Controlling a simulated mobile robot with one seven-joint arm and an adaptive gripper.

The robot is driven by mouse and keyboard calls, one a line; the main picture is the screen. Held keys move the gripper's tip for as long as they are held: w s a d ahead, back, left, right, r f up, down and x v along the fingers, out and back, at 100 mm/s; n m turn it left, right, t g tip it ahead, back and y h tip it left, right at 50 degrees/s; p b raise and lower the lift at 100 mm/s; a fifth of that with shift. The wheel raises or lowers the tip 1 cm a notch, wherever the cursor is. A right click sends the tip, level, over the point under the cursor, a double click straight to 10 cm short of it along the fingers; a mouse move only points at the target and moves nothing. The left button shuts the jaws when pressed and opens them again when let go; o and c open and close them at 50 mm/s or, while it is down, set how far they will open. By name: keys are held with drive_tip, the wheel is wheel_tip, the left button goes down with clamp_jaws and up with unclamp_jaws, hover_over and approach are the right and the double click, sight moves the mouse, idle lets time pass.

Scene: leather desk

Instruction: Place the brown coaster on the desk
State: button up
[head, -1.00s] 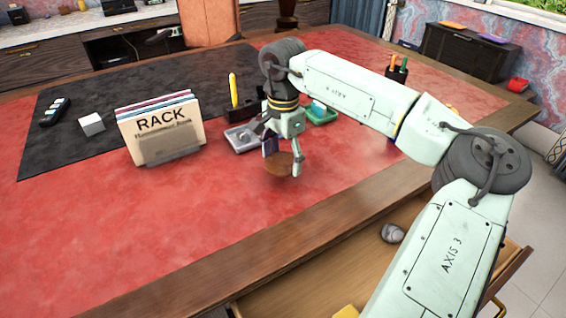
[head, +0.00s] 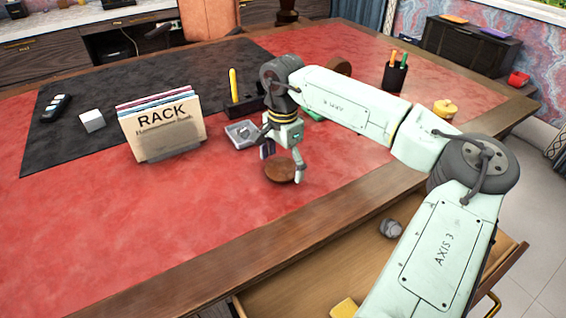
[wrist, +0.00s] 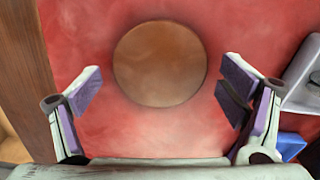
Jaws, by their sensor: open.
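The round brown coaster (head: 281,170) lies flat on the red leather top of the desk (head: 225,205), near its front edge. My gripper (head: 284,166) is just above and beside it in the head view, partly in front of the coaster. In the wrist view the coaster (wrist: 160,63) shows whole on the red surface, beyond and between the two fingertips. My gripper (wrist: 166,88) is open there, with a gap between each finger and the coaster. Nothing is held.
A grey tray (head: 241,134) stands close behind the gripper; its edge shows at the right of the wrist view. A file rack (head: 162,130) stands to the left. An open drawer (head: 300,285) lies below the front edge. The red surface at front left is clear.

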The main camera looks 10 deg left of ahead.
sight(283, 168)
wheel_tip(283, 168, up, 12)
drive_tip(key=b, duration=0.1)
drive_tip(key=shift+r, duration=0.15)
idle(0.5)
idle(0.4)
